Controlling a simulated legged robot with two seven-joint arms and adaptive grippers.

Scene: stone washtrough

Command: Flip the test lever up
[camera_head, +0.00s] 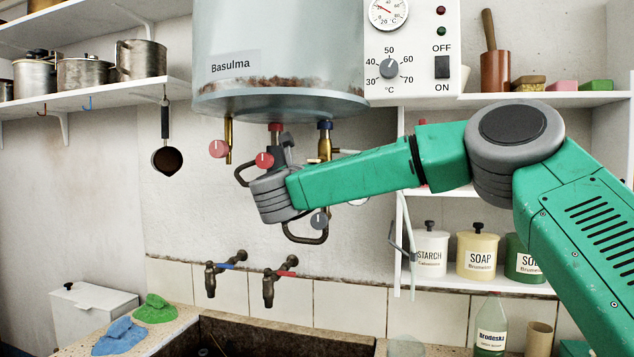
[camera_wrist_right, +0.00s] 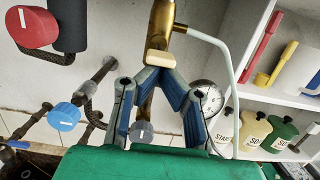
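The small cream lever (camera_wrist_right: 159,57), which I take for the test lever, sits on a brass valve (camera_wrist_right: 163,20) in the right wrist view. It lies roughly level across the picture. My right gripper (camera_wrist_right: 158,73) has its two blue-lined fingers angled inward, tips close together right at the lever's lower edge. I see no clear grip around the lever; contact is hard to judge. In the head view my right gripper (camera_head: 287,142) is under the boiler (camera_head: 280,60), among its pipes, and my wrist partly hides the valve. My left gripper is not in view.
Red (camera_wrist_right: 32,27), blue (camera_wrist_right: 63,117) and grey (camera_wrist_right: 141,133) knobs and bent pipes crowd the gripper. A gauge (camera_wrist_right: 207,98) and pale tube are to the right. Two taps (camera_head: 268,288) hang below, over the stone trough (camera_head: 230,330). Shelves with jars (camera_head: 477,255) stand right.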

